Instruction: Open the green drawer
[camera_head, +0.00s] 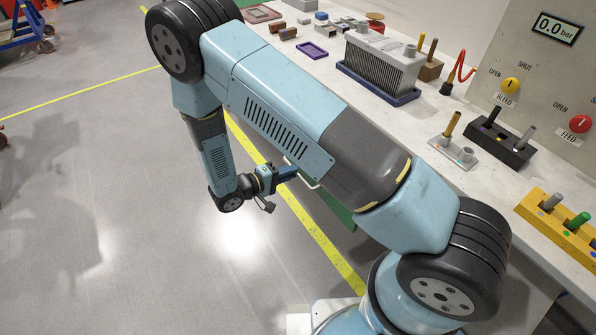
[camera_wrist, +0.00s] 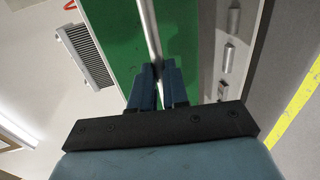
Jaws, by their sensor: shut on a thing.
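The green drawer (camera_head: 339,211) is under the front edge of the workbench, mostly hidden behind my arm in the head view. Its green front (camera_wrist: 112,35) fills the upper middle of the wrist view. A pale bar handle (camera_wrist: 150,32) runs along this front. My gripper (camera_head: 292,171) is at the handle, and the handle's bent end (camera_head: 303,177) shows beside the fingers in the head view. In the wrist view my gripper (camera_wrist: 157,78) has its two dark blue fingers closed around the bar. I cannot tell whether the drawer stands out from the bench.
The bench top (camera_head: 425,125) carries a grey finned unit (camera_head: 380,62), a purple tray (camera_head: 312,50), a black peg block (camera_head: 499,141) and a yellow peg block (camera_head: 562,220). A gauge panel (camera_head: 540,75) stands behind. The grey floor (camera_head: 100,200) left of my arm is clear.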

